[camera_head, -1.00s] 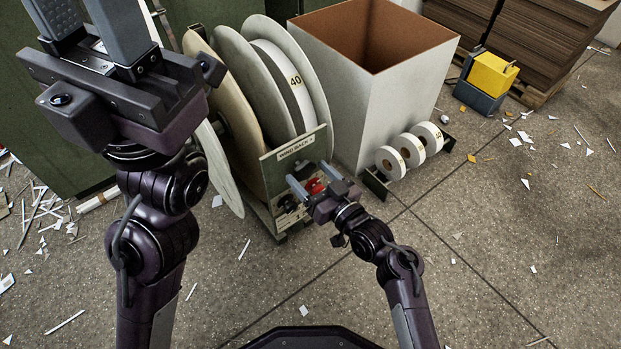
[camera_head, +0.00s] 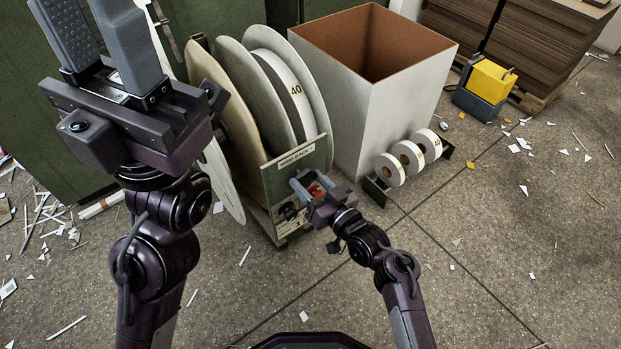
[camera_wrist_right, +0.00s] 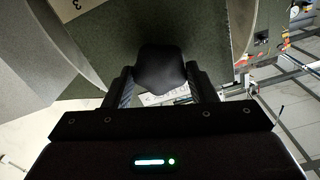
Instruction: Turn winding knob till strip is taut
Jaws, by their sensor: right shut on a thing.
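The winding knob shows red (camera_head: 316,190) in the head view, on the front of the green wind-back panel (camera_head: 283,176) below the large reel. In the right wrist view the knob (camera_wrist_right: 162,70) is a dark, rounded shape filling the space between the fingers. My right gripper (camera_head: 313,186) is shut on it; its fingers also show in the wrist view (camera_wrist_right: 162,88). The strip is wound as a white band (camera_head: 285,82) marked 40 between the reel's discs. I cannot tell whether it is taut. My left gripper (camera_head: 98,42) is raised at upper left, open and empty.
A tall white bin (camera_head: 392,110) with a brown inside stands right of the reel. Small white rolls (camera_head: 408,158) sit on a rack before it. A yellow-and-grey unit (camera_head: 487,85) and stacked board (camera_head: 535,45) stand behind. Paper scraps litter the floor; the right foreground is mostly clear.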

